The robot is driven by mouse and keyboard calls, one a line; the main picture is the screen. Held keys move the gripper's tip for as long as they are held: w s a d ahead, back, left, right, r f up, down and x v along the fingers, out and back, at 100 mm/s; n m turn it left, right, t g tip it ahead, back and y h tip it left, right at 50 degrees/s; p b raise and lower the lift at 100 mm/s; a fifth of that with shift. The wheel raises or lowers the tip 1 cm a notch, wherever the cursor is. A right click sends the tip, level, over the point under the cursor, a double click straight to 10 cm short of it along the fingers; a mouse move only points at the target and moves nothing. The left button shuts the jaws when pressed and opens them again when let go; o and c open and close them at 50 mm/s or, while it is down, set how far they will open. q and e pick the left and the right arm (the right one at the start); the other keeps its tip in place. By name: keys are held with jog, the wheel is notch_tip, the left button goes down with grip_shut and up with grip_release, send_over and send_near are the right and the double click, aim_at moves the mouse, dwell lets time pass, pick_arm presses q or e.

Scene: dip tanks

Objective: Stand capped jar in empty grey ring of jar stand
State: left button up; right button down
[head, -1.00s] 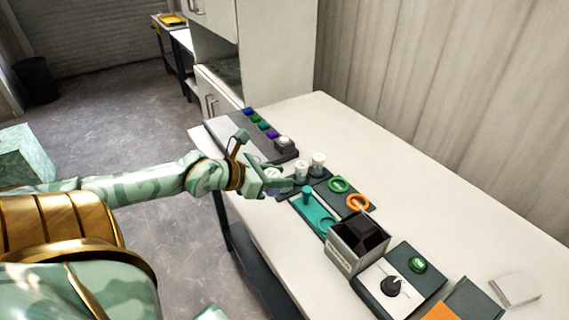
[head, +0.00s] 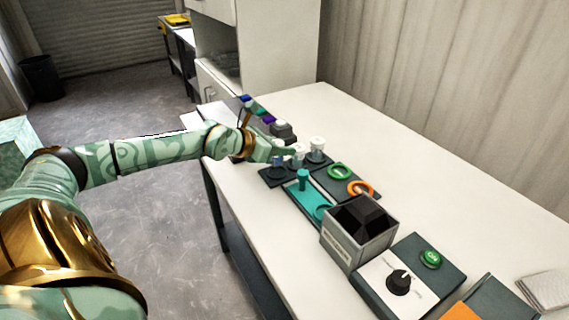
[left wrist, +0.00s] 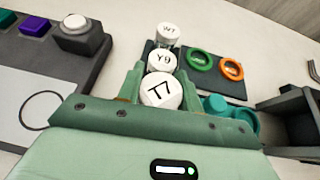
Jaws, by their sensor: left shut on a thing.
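My left gripper (head: 279,150) is shut on a white-capped jar marked T7 (left wrist: 160,93), which sits between its fingers in the left wrist view. In the head view the gripper is at the left end of a dark jar stand (head: 270,179) and partly hides the jar. Two more white-capped jars stand in a row beyond it: Y9 (left wrist: 162,61) and another (left wrist: 168,31) whose mark is hard to read. A green ring (left wrist: 200,60) and an orange ring (left wrist: 231,69) lie to their right. I cannot make out an empty grey ring. My right gripper is not in view.
A teal holder with a post (head: 303,180) lies close right of the jars. A grey open box (head: 345,247) and a dial panel (head: 375,291) stand nearer. A button panel (left wrist: 58,75) lies to the left. The table's back right is clear.

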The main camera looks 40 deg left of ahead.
pick_arm(q)
notch_tip(320, 180, down, 4)
jog(key=shift+w+r+b, duration=0.1)
jog(key=shift+w+b, duration=0.05)
jog(key=shift+b, duration=0.75)
jog(key=shift+r, duration=0.2)
jog(key=o, duration=1)
jog(key=shift+f, duration=0.1)
